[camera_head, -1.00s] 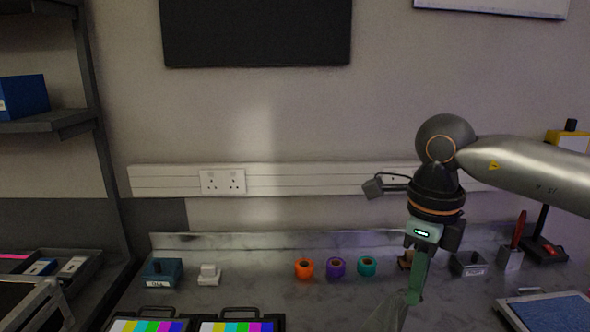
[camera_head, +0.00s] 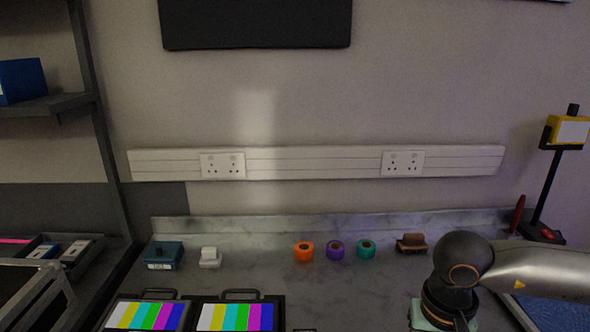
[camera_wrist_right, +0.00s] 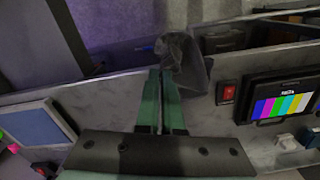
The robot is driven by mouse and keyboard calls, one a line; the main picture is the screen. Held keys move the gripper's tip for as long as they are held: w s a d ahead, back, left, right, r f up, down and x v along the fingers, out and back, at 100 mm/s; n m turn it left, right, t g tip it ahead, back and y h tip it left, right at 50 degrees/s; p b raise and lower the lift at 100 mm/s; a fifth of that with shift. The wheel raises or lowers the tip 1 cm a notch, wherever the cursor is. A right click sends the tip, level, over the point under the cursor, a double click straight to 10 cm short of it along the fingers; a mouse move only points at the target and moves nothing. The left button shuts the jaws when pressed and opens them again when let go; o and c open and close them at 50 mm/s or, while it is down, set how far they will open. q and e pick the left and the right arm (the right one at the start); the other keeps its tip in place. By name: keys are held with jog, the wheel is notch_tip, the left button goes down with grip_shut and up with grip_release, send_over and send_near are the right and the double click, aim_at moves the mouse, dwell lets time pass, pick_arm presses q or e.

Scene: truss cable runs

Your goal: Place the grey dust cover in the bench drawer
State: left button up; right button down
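The grey dust cover (camera_wrist_right: 186,62) shows in the right wrist view as a soft, crumpled dark grey piece at the tips of my right gripper (camera_wrist_right: 160,72). The two green fingers are closed together on it, and it hangs near the front edge of the bench (camera_wrist_right: 105,92). In the head view my right wrist is low at the right, and its fingers and the cover are out of the picture. Dark panels (camera_wrist_right: 128,52) lie beyond the bench edge in the wrist view; I cannot tell whether they are the open drawer. My left gripper is not in view.
Colour-bar monitors (camera_head: 235,317) stand at the bench front. Orange (camera_head: 304,251), purple (camera_head: 335,249) and teal (camera_head: 366,248) rolls sit at the back. A red switch (camera_wrist_right: 228,92) is close to the cover. A blue pad (camera_wrist_right: 36,126) lies on the bench.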

jog(key=s+f+n, duration=0.1)
jog(key=n, duration=0.1)
jog(key=shift+s+f+n, duration=0.1)
jog(key=shift+f+n, duration=0.1)
jog(key=shift+n, duration=0.2)
jog(key=shift+d, duration=0.1)
